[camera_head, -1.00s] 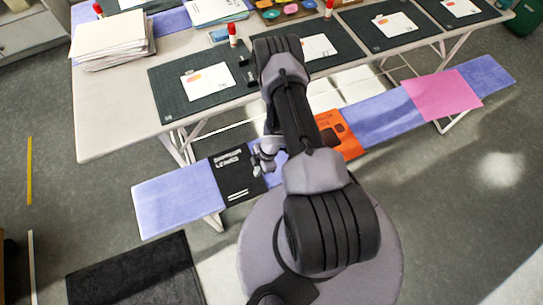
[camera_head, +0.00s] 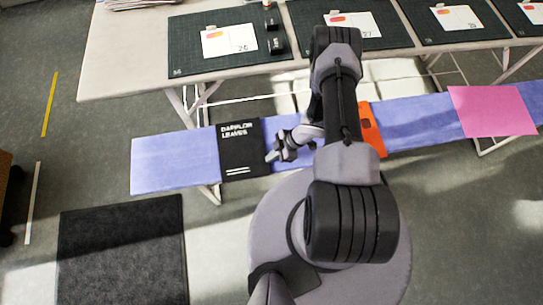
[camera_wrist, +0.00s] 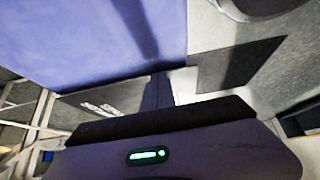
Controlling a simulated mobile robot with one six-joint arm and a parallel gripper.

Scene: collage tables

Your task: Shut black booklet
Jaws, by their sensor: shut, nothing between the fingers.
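The black booklet (camera_head: 238,146) lies flat on the blue bench, its cover with white lettering facing up. It looks closed, with no open pages showing. My gripper (camera_head: 271,157) is shut and empty at the booklet's right edge, low over the bench. I cannot tell whether its tips touch the cover. In the wrist view, part of the dark cover with white lettering (camera_wrist: 98,106) shows beside my gripper's dark finger (camera_wrist: 158,90); the rest is hidden by my wrist.
The blue bench (camera_head: 170,162) also bears an orange booklet (camera_head: 373,130), partly behind my arm, and a pink sheet (camera_head: 490,110). The table (camera_head: 130,50) behind holds dark cutting mats (camera_head: 190,58) with cards. A dark floor mat (camera_head: 122,245) lies at front left.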

